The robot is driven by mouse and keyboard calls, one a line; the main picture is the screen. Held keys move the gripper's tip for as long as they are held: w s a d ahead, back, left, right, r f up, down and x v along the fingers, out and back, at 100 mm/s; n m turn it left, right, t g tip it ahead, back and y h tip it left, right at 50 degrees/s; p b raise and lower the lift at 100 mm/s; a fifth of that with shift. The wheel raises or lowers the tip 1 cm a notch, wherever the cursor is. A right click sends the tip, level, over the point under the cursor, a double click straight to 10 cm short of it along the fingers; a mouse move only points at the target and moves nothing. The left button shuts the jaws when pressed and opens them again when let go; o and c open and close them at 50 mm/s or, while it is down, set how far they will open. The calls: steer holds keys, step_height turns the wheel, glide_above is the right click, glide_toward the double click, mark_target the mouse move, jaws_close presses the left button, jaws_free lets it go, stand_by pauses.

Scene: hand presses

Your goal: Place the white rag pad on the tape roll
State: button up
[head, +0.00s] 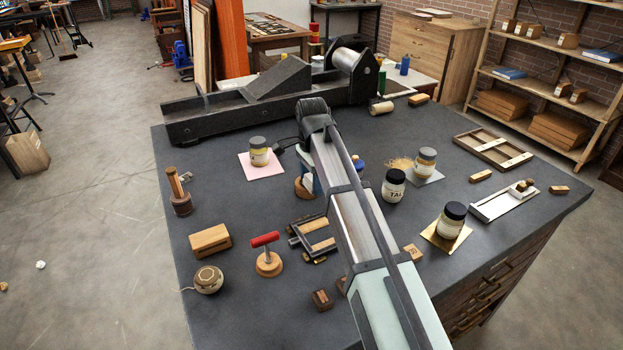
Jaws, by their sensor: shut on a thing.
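My gripper (290,146) is partly seen beside the end of my arm, above the middle of the bench; my arm covers most of it. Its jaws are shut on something. A small white patch (308,180) shows just below it, beside my arm, and looks like the white rag pad, though most of it is hidden. A tan, round thing (301,190) low on the bench beneath the white patch may be the tape roll; my arm covers its right side. I cannot tell whether the white patch and the round thing touch.
A jar stands on a pink sheet (248,171) to the left. More jars (393,186) stand right of my arm. A long dark press (250,105) spans the back.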

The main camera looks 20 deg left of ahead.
mark_target(311, 177)
steer(key=shift+f, duration=0.15)
steer(key=o, duration=1)
step_height(311, 177, up, 12)
steer(key=shift+r, duration=0.2)
